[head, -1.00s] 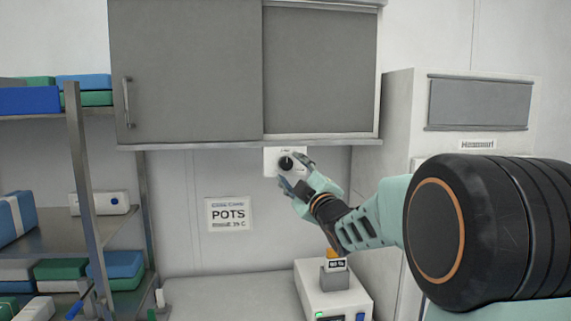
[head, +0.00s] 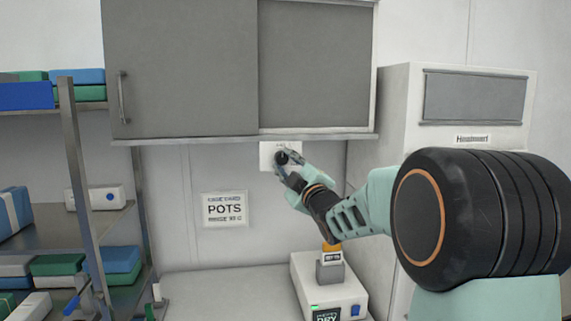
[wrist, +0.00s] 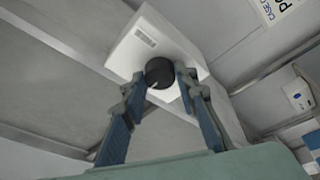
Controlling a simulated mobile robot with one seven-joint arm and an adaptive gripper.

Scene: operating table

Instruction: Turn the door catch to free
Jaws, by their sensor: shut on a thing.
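The door catch is a round black knob (head: 282,157) on a white plate (head: 266,158), just under the cabinet's lower edge. In the wrist view the black knob (wrist: 159,72) stands out from the white plate (wrist: 150,40) and bears a pale pointer mark. My gripper (head: 288,163) reaches it from the lower right. In the wrist view the fingers of my gripper (wrist: 160,80) lie on either side of the knob and are shut on it. The fingers partly cover the knob in the head view.
A grey sliding-door cabinet (head: 185,70) hangs above the plate. A white device (head: 325,285) stands on the counter (head: 225,290) below my arm. A shelf rack (head: 70,150) with several boxes is at the left, and a tall white cabinet (head: 395,110) at the right.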

